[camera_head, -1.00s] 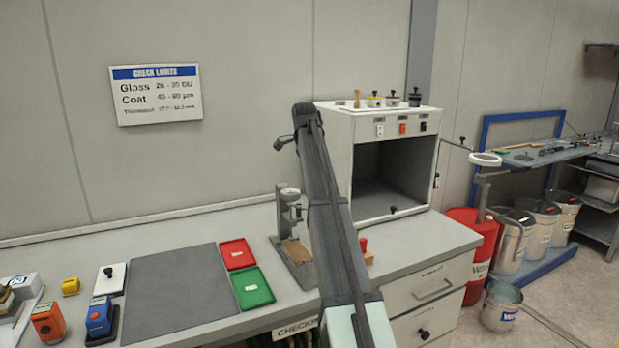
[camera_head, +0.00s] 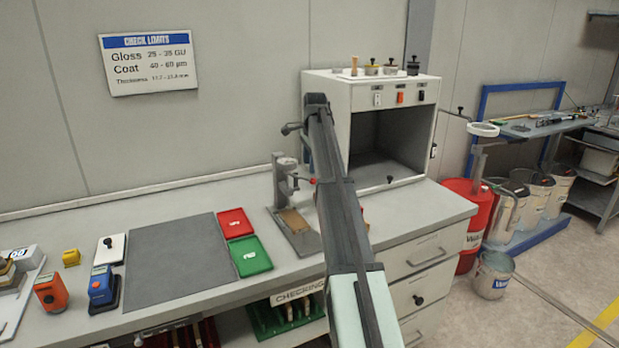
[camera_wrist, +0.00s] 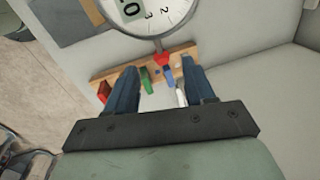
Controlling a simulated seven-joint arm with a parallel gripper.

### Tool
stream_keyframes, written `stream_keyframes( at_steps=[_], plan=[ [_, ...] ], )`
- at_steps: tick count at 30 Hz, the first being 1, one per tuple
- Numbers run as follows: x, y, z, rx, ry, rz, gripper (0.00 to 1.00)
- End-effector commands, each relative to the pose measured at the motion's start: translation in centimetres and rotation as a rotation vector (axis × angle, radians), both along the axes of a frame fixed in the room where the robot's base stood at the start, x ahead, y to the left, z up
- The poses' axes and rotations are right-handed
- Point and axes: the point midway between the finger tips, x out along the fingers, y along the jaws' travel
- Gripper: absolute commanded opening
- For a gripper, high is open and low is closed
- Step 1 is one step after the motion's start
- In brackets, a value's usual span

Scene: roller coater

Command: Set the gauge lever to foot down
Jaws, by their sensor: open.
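The gauge (camera_head: 284,190) stands upright on the bench, a grey stand with a dial, left of my arm in the head view. Its lever ends in a red knob (camera_head: 312,181) and sticks out to the right. In the wrist view the round dial (camera_wrist: 150,14) is at the top, and the red knob (camera_wrist: 162,61) shows just below it. My gripper (camera_wrist: 162,76) is open, with its two dark fingers to either side of the knob in the picture. I cannot tell whether they touch it. In the head view my arm hides the gripper.
A wooden rack (camera_wrist: 108,82) with coloured items lies below the knob in the wrist view. In the head view a white cabinet (camera_head: 344,99) stands behind my arm. Red (camera_head: 235,222) and green (camera_head: 250,257) trays and a grey mat (camera_head: 180,262) lie left of the gauge.

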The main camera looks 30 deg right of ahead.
Motion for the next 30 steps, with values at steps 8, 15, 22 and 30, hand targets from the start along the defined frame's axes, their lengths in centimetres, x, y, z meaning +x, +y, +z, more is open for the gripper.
stream_keyframes(
  at_steps=[8, 15, 22, 30],
  plan=[
    [0.7, -0.1, -4.3, -0.001, 0.000, 0.000, 0.53],
    [1.1, -0.1, -6.1, -0.001, -0.001, 0.000, 0.53],
    [1.1, -0.1, -6.3, -0.001, -0.001, 0.000, 0.53],
    [1.1, -0.1, -6.3, -0.001, -0.001, 0.000, 0.40]
  ],
)
